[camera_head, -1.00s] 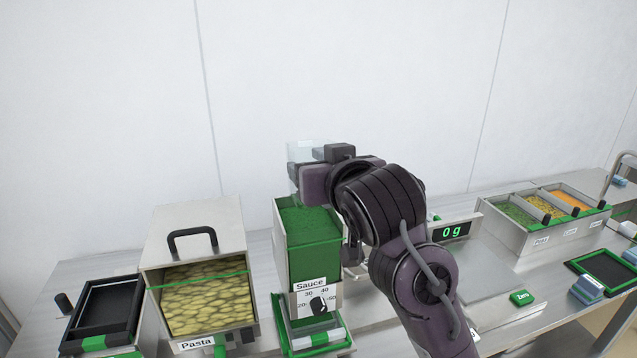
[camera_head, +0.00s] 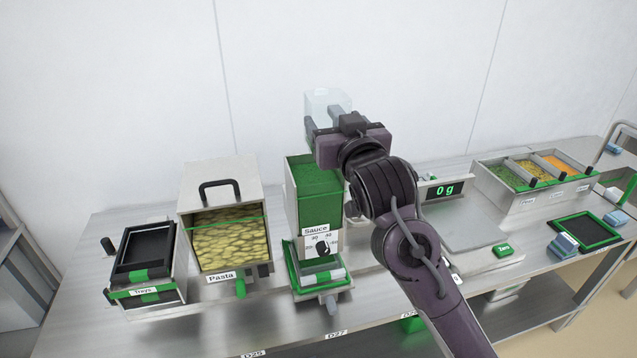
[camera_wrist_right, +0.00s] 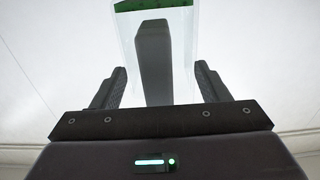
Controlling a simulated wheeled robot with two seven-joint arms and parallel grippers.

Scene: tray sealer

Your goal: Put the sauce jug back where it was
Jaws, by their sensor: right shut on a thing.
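The sauce jug (camera_head: 328,100) is a clear see-through container, up in the air above the green-filled Sauce dispenser (camera_head: 318,185). My right gripper (camera_head: 322,128) is shut on the jug, at its grey handle (camera_wrist_right: 153,62). In the right wrist view the handle stands between the two dark fingers, with the clear jug wall (camera_wrist_right: 186,50) behind it. A green patch shows at the jug's far end, cut off by the picture's top edge; I cannot tell if it is sauce or a marking. My left gripper is in neither view.
On the steel table are a tray stack (camera_head: 146,250), the Pasta bin (camera_head: 228,175), the scale plate (camera_head: 455,222) with its "0 g" display (camera_head: 443,190), and a topping bin (camera_head: 548,192). A green-rimmed tray (camera_head: 585,232) lies at the right. The wall is behind.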

